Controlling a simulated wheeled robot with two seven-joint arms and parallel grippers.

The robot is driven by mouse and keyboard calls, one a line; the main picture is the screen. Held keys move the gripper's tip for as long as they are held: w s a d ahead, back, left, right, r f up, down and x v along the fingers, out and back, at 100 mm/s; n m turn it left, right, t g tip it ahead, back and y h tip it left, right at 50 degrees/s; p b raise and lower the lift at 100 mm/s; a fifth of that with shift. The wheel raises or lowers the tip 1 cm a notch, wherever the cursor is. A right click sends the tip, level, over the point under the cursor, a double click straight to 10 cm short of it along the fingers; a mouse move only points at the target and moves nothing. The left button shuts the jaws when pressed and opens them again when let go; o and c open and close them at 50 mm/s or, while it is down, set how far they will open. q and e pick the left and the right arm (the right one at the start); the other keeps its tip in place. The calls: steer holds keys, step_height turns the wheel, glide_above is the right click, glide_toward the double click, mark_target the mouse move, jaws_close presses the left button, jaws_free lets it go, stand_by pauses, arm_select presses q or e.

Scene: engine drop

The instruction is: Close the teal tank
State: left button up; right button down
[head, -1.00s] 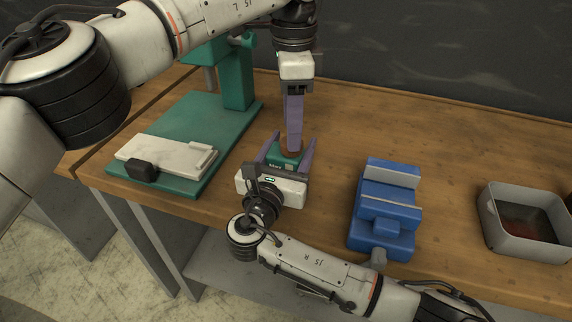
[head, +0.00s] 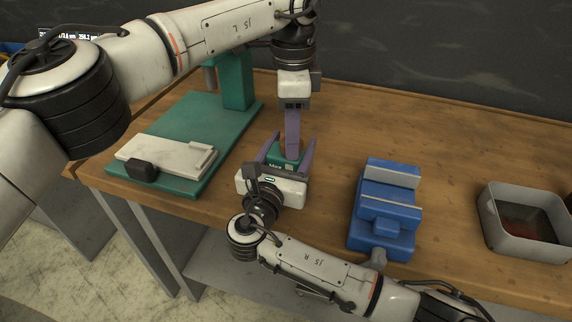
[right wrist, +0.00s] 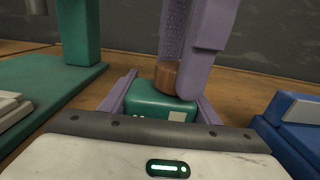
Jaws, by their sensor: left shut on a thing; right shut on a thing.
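The teal tank (head: 275,161) is a small teal box near the front edge of the bench; it also shows in the right wrist view (right wrist: 160,106). A round brown cap (right wrist: 166,76) sits on top of it, seemingly touching. My left gripper (head: 291,148) points straight down from above, its purple fingers shut on the cap. My right gripper (head: 289,155) comes from the front, with one purple finger on each side of the tank, shut on it. The cap is mostly hidden by the left fingers in the head view. I cannot tell how tightly it sits.
A green press stand (head: 226,125) with a pale block (head: 160,156) on its base is at the left. A blue vise (head: 385,210) stands to the right. A grey open bin (head: 515,243) is at the far right. The bench behind the vise is clear.

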arm_select(q)
steer(key=m, duration=1.2)
steer(key=shift+m, duration=0.3)
steer(key=m, duration=0.6)
steer(key=shift+m, duration=0.3)
steer(key=m, duration=0.6)
steer(key=shift+m, duration=0.4)
steer(key=m, duration=1)
steer(key=shift+f+m, duration=0.1)
steer(key=shift+m, duration=0.3)
steer(key=m, duration=0.6)
steer(key=shift+m, duration=0.3)
steer(key=m, duration=0.6)
steer(key=o, duration=1.2)
steer(key=shift+c, duration=0.2)
